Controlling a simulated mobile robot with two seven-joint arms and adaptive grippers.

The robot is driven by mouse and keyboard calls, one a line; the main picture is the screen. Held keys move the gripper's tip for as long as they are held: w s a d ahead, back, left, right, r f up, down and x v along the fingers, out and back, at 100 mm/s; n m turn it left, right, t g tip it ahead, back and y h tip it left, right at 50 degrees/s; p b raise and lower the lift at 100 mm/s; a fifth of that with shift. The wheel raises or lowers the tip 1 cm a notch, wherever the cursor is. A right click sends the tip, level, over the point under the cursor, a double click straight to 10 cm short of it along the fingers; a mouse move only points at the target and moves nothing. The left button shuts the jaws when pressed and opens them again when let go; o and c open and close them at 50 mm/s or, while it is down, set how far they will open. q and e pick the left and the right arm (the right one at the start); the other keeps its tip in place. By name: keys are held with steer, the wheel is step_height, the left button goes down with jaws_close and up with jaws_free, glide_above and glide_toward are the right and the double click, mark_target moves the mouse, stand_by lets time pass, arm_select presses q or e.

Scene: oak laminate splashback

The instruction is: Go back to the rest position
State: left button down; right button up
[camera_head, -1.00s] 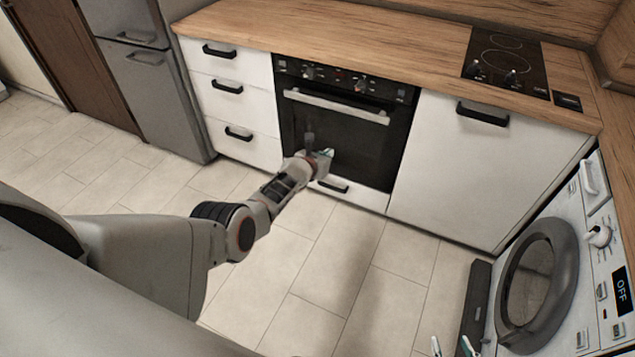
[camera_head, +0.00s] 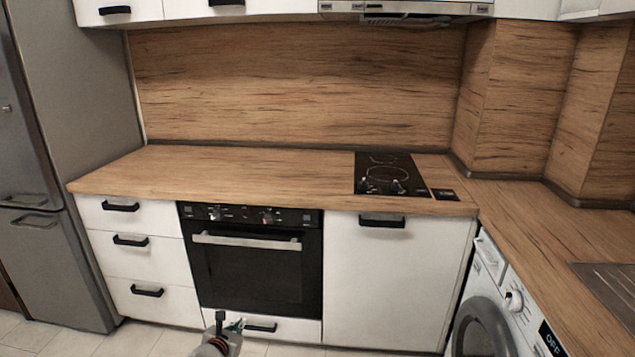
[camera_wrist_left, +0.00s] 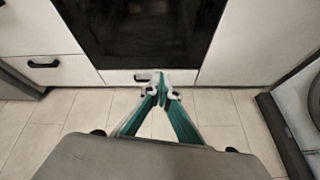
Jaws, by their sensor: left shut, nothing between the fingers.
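My left gripper (camera_head: 236,324) shows at the bottom of the head view, low in front of the oven. It also shows in the left wrist view (camera_wrist_left: 161,80), where its two green-edged fingers meet at the tips with nothing between them. It points towards the low drawer under the oven, and I cannot tell the exact gap to it. My right gripper is not in view in either current picture.
The oven (camera_head: 255,270) has its door closed. The white drawers (camera_head: 140,255) and the white cabinet front (camera_head: 390,285) are closed. The washing machine (camera_head: 500,310) stands at the right. The wooden countertop (camera_head: 250,175) is bare left of the black hob (camera_head: 385,175).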

arm_select(q)
steer(key=s+f+m+g, duration=0.1)
steer(key=s+f+m, duration=0.3)
steer(key=s+m, duration=0.65)
steer(key=s+f+m, duration=0.3)
steer(key=s+m, duration=0.6)
steer(key=s, duration=0.3)
steer(key=s+d+r+m, duration=0.2)
steer(key=s+m, duration=0.3)
steer(key=s, duration=0.2)
steer(key=s+d+r+m+h, duration=0.1)
steer(key=s+d+r+m, duration=0.1)
steer(key=s+m, duration=0.4)
steer(key=s+d+r+m+g, duration=0.1)
steer(key=s+d+r+m, duration=0.1)
steer(key=s+m, duration=0.4)
steer(key=shift+s+d+r+h, duration=0.4)
steer(key=shift+s+d, duration=0.1)
steer(key=shift+s, duration=0.7)
steer(key=shift+m, duration=0.25)
